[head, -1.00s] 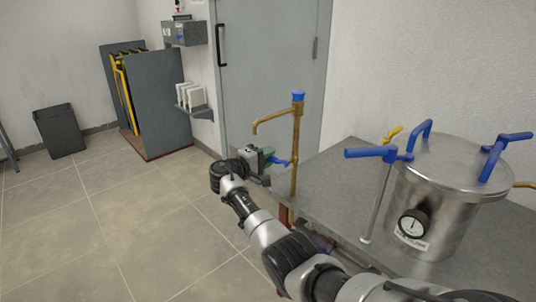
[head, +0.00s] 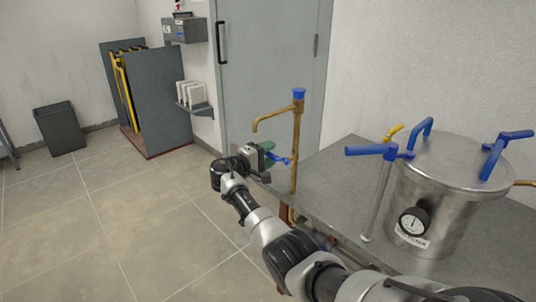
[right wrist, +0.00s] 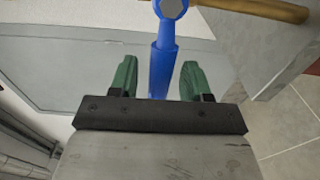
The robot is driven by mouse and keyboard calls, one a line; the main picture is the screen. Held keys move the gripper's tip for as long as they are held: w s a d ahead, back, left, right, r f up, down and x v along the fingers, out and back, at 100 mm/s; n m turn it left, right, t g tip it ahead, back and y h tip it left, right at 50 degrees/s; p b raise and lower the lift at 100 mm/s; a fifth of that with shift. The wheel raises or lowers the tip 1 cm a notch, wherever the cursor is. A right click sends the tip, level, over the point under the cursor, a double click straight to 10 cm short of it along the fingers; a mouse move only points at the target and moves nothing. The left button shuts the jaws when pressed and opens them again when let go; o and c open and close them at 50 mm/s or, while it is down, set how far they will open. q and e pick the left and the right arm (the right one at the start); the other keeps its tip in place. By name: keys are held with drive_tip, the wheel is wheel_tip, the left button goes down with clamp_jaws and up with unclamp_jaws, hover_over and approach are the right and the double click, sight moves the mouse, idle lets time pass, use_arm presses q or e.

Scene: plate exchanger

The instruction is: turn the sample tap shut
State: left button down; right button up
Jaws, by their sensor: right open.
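The sample tap is a copper standpipe (head: 297,140) with a spout bent to the left and a blue top, standing at the bench's left end. A blue lever (head: 280,159) sticks out low on its left side. My right gripper (head: 267,151), with green fingers, is at this lever. In the right wrist view, the blue lever (right wrist: 162,70) lies between the open fingers (right wrist: 158,70), with a gap on both sides. Its hex-headed pivot (right wrist: 172,8) is beyond the fingertips, near the copper pipe (right wrist: 255,9). My left gripper is not in view.
On the grey bench (head: 338,180) stand a steel vessel (head: 450,180) with blue handles and a gauge, and a rod with a blue T-handle (head: 385,151). A grey door (head: 268,65) is behind the pipe. The tiled floor at left is open.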

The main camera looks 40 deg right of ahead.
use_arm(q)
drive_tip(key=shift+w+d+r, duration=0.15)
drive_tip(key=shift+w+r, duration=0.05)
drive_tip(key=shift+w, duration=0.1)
use_arm(e)
drive_tip(key=a, duration=1)
drive_tip(key=shift+s+a, duration=0.4)
